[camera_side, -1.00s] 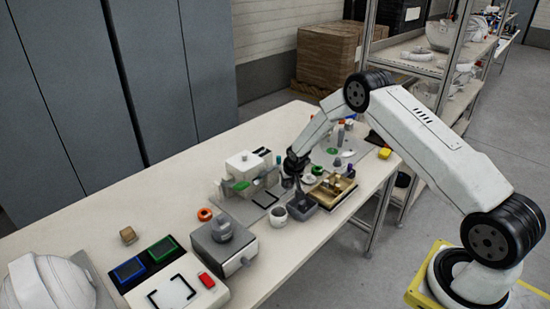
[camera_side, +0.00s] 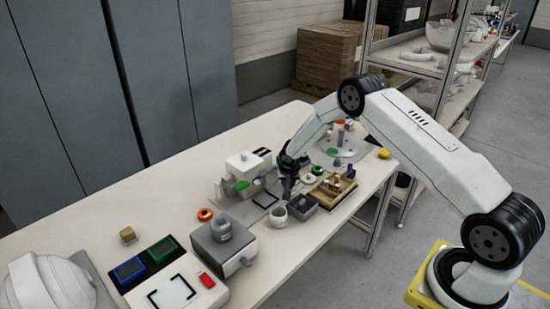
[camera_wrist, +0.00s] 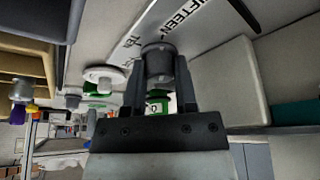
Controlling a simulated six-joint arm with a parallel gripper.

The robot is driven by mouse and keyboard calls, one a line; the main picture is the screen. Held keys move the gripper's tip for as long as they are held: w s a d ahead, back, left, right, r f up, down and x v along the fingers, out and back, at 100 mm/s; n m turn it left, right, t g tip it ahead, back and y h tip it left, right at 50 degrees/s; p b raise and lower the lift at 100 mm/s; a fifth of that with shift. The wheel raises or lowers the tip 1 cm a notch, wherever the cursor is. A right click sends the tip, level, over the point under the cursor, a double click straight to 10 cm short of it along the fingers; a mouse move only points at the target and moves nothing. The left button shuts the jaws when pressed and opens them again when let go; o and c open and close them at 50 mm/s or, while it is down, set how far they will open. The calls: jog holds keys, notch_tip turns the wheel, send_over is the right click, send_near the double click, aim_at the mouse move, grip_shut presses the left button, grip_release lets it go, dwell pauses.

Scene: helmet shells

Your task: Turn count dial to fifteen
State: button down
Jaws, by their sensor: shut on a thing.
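In the wrist view, the count dial's grey round knob (camera_wrist: 158,64) sits between the two dark fingers of my gripper (camera_wrist: 159,80), which is shut on it. Behind the knob is a pale plate (camera_wrist: 150,30) with the words "FIFTEEN" and "TEN" in dark print. I cannot tell which word the dial points to. In the side view my gripper (camera_side: 287,186) is low over the table, next to the white machine. The knob is too small and too covered there to make out.
A grey tray (camera_side: 303,209) and a wooden divided tray (camera_side: 322,193) stand to the right of my gripper. An orange ring (camera_side: 204,214) and a grey box (camera_side: 207,254) are to the left. Bare table (camera_side: 150,205) lies farther left.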

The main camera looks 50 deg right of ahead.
jog(key=shift+c, duration=2)
grip_release()
jog(key=shift+r, duration=0.1)
jog(key=shift+v, duration=3.55)
jog(key=shift+s+a+r, duration=0.1)
jog(key=shift+r, duration=0.15)
jog(key=shift+r, duration=0.1)
